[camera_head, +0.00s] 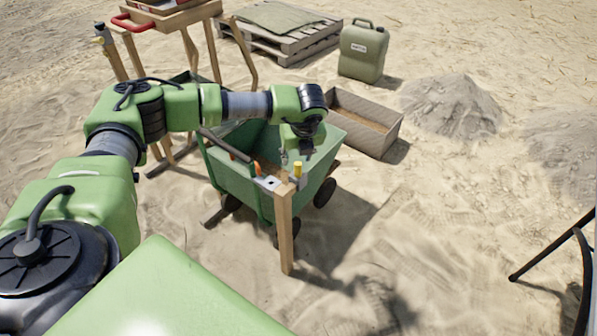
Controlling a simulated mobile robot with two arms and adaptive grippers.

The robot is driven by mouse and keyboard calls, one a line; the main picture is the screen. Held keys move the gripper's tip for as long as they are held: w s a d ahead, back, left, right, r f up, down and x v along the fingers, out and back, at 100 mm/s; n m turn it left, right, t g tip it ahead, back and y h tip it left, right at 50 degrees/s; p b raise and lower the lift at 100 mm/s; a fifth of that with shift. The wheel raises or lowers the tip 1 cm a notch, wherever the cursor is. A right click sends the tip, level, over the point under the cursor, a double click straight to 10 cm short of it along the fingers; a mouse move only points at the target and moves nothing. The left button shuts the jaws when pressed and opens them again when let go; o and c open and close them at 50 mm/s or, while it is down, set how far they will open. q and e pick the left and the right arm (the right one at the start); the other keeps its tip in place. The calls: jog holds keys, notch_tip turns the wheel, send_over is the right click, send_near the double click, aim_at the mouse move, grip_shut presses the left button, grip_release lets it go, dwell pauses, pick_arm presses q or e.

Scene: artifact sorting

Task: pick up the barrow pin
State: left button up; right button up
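My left arm reaches in from the left, and its gripper (291,160) points down over the near part of the green cart (234,178). The fingers are small and partly hidden, so their opening cannot be made out. A small yellow peg-like piece (298,169) stands at the top of a wooden post (285,230), very close to the fingers in the picture. An orange piece (257,168) shows just left of it. I cannot tell which of these, if either, is the barrow pin, or whether the fingers touch anything. My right gripper is out of view.
A wooden trough (384,143) lies behind the cart, with a jerrycan (363,52) and a pallet (278,38) farther back. A wooden stand (190,14) is at upper left. Sand piles (455,105) and black legs (545,255) are at right.

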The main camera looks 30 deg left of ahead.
aim_at(298, 165)
pick_arm(q)
jog(key=f, duration=0.2)
jog(key=w+f, duration=0.1)
jog(key=f, duration=0.2)
jog(key=shift+b, duration=0.3)
jog(key=shift+w+a+f, duration=0.15)
jog(key=shift+a+f, duration=0.05)
jog(key=shift+f, duration=0.1)
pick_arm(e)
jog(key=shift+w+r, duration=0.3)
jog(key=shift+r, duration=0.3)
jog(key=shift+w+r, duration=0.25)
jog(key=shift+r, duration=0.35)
pick_arm(q)
grip_shut()
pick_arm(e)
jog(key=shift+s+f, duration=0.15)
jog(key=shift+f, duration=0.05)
